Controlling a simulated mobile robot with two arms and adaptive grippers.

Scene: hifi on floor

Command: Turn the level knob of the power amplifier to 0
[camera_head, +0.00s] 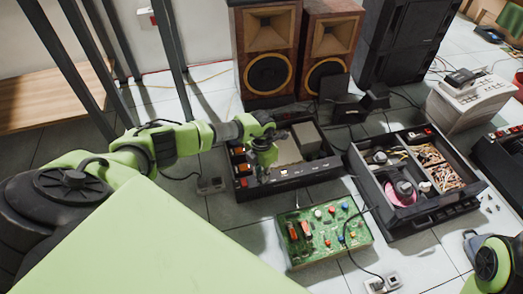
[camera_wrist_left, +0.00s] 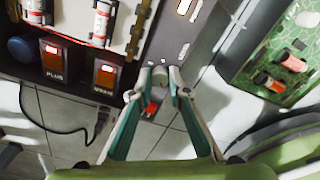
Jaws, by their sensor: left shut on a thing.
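The power amplifier (camera_head: 305,178) is an open black box with a lit front panel, on the floor in front of the speakers. In the left wrist view its panel (camera_wrist_left: 173,43) runs down to my fingertips. My left gripper (camera_head: 266,163) is over the amplifier's front left part. In the left wrist view the left gripper (camera_wrist_left: 159,78) is shut on a small grey knob (camera_wrist_left: 159,75) at the panel's end. The fingers cover the knob's sides, and its pointer and scale cannot be read. In the head view the arm hides the knob. My right gripper is out of view.
A green circuit board (camera_head: 322,238) lies in front of the amplifier. A black tray of parts (camera_head: 430,207) stands to the right. Two wooden speakers (camera_head: 268,45) stand behind. A dark cable (camera_wrist_left: 62,128) lies on the tiles beside the amplifier.

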